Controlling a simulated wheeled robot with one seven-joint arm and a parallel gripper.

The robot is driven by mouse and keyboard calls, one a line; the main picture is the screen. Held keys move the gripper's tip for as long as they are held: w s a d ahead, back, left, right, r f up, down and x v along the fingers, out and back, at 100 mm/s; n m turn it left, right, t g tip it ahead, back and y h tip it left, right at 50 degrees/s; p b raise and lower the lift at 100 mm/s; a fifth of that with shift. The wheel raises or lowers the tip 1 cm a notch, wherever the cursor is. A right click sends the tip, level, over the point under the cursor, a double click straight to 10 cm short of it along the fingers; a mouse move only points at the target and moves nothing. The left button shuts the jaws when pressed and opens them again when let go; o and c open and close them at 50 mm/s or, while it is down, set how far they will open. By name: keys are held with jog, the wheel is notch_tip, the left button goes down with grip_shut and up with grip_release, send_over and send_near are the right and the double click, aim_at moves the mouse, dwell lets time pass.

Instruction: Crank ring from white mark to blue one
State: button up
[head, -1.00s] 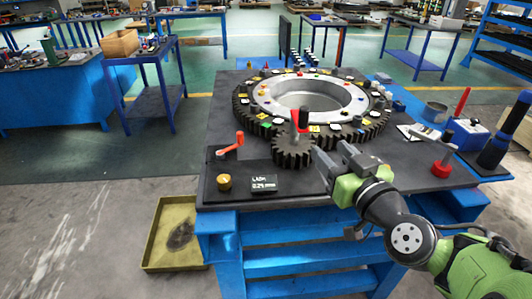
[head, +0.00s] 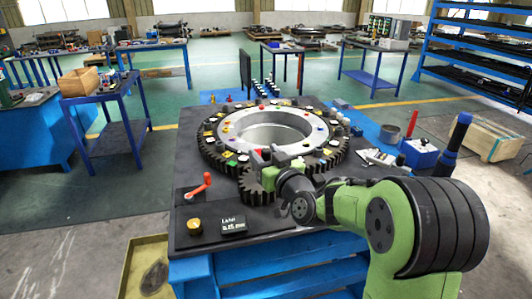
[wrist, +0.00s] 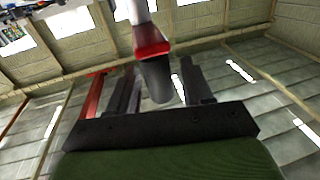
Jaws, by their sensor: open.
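The large dark toothed ring (head: 212,152) lies flat on the bench, with several white, yellow, red, green and blue pieces around its top. Which are the white and blue marks of the task I cannot tell. A small dark pinion (head: 247,187) sits at the ring's near edge. My gripper (head: 266,155) is above the pinion and hides the upright crank handle there in the head view. In the wrist view, a dark grip with a red collar (wrist: 153,48) stands between my two open fingers (wrist: 160,85). Whether they touch it I cannot tell.
An orange-red lever (head: 204,184), a brass knob (head: 194,226) and a small black display (head: 233,224) are on the near left bench top. A blue box (head: 419,154) stands at the right. A yellow tray (head: 147,265) lies on the floor.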

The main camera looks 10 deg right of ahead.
grip_shut()
jog(key=shift+w+d+n+y+b, duration=0.1)
jog(key=shift+d+n+y+b, duration=0.25)
jog(key=shift+y, duration=0.25)
